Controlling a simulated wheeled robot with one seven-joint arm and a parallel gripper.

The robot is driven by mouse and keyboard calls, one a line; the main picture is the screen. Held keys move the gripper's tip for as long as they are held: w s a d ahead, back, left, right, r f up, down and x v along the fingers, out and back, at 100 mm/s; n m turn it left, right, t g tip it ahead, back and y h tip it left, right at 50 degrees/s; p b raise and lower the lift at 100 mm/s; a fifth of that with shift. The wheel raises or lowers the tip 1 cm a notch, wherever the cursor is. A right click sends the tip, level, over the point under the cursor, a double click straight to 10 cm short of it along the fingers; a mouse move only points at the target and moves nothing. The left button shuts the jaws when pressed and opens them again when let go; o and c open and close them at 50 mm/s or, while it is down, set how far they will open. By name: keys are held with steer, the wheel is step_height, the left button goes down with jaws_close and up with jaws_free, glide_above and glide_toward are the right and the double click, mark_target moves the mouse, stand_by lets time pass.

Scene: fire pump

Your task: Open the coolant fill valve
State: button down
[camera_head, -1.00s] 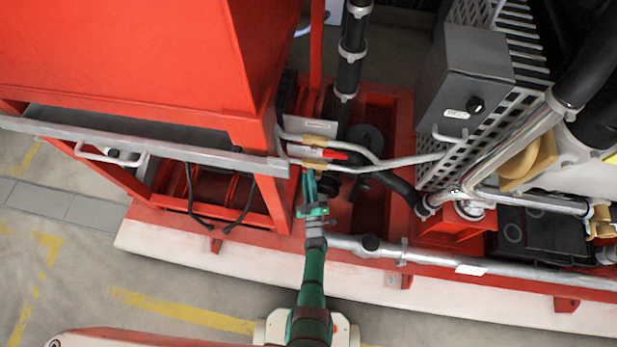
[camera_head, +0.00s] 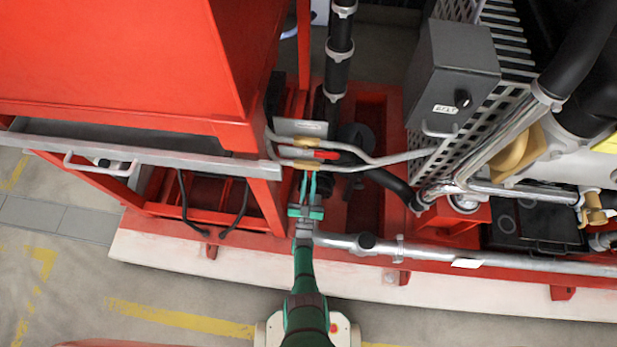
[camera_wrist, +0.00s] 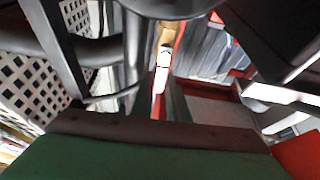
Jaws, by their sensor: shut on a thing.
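Two silver pipes run side by side in the middle of the head view, each with a brass valve body: an upper one (camera_head: 310,141) and a lower one (camera_head: 302,166). A red valve handle (camera_head: 326,155) lies between the pipes. The label that says which is the coolant fill valve cannot be read. My gripper (camera_head: 308,174) reaches up to the lower pipe, its two thin fingers close together. In the wrist view a narrow red handle (camera_wrist: 160,76), whitened by glare, runs between the fingers below a brass part (camera_wrist: 167,35). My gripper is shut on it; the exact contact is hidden.
A red cabinet frame with a grey rail (camera_head: 150,155) stands close on the left. A grey control box (camera_head: 450,75) and perforated guard are on the right. A long silver pipe (camera_head: 480,262) crosses near my wrist. The floor in front is open.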

steer(key=shift+m+h, duration=0.4)
steer(key=shift+m, duration=0.1)
steer(key=shift+s, duration=0.15)
steer(key=c, duration=1.8)
jaws_free()
steer(key=shift+c, duration=0.2)
steer(key=shift+o, duration=0.6)
steer(key=shift+d, duration=0.1)
steer(key=v, duration=1)
steer(key=shift+s, duration=0.4)
steer(key=shift+f, duration=0.15)
steer(key=shift+s, duration=0.1)
